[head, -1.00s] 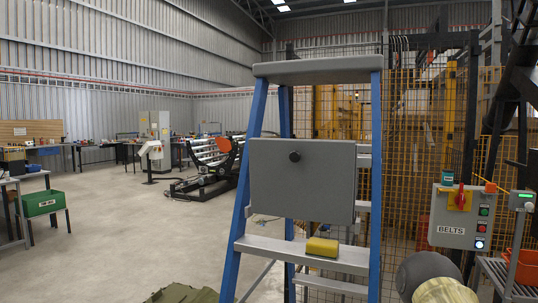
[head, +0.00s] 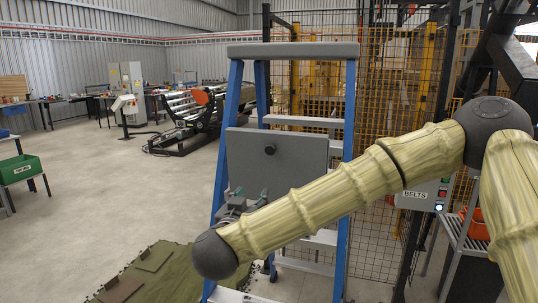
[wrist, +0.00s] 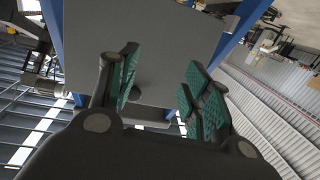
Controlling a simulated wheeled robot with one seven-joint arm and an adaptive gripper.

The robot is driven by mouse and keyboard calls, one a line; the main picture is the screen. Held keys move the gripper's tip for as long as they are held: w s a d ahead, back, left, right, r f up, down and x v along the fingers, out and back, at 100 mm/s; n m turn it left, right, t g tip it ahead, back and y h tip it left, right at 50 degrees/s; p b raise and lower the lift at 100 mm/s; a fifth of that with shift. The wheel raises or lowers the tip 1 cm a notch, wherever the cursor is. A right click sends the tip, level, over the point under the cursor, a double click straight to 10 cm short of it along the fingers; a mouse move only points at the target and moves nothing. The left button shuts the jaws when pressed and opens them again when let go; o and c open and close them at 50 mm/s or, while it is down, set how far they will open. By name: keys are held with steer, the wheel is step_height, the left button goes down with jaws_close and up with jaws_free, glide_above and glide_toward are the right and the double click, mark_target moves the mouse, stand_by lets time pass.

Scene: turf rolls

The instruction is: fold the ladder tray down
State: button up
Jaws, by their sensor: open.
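The ladder tray (head: 295,150) is a flat grey panel standing upright between the blue rails of the stepladder (head: 349,110). A black round knob (head: 270,150) sits on its face, above the middle. My gripper (head: 246,197) is open and empty in front of the tray's lower left part, below the knob. In the wrist view the tray (wrist: 160,35) fills the upper middle, behind the two green-padded fingers of my gripper (wrist: 160,86). A dark spot between the fingers may be the knob. My arm hides the tray's lower right part and some of the steps.
A green turf piece (head: 160,270) lies on the floor left of the ladder. A yellow mesh fence (head: 385,240) stands behind it. The grey BELTS control box (head: 415,197) is at the right, partly behind my arm. Open floor (head: 120,190) lies to the left.

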steer(key=m+h, duration=0.1)
steer(key=h, duration=0.1)
glide_toward(270, 151)
steer(key=s, duration=0.1)
steer(key=p, duration=0.1)
steer(key=p+x, duration=0.4)
steer(key=x, duration=0.6)
steer(key=shift+w+a+p, duration=0.15)
steer(key=shift+w+p, duration=0.05)
steer(key=shift+p, duration=0.15)
jaws_close()
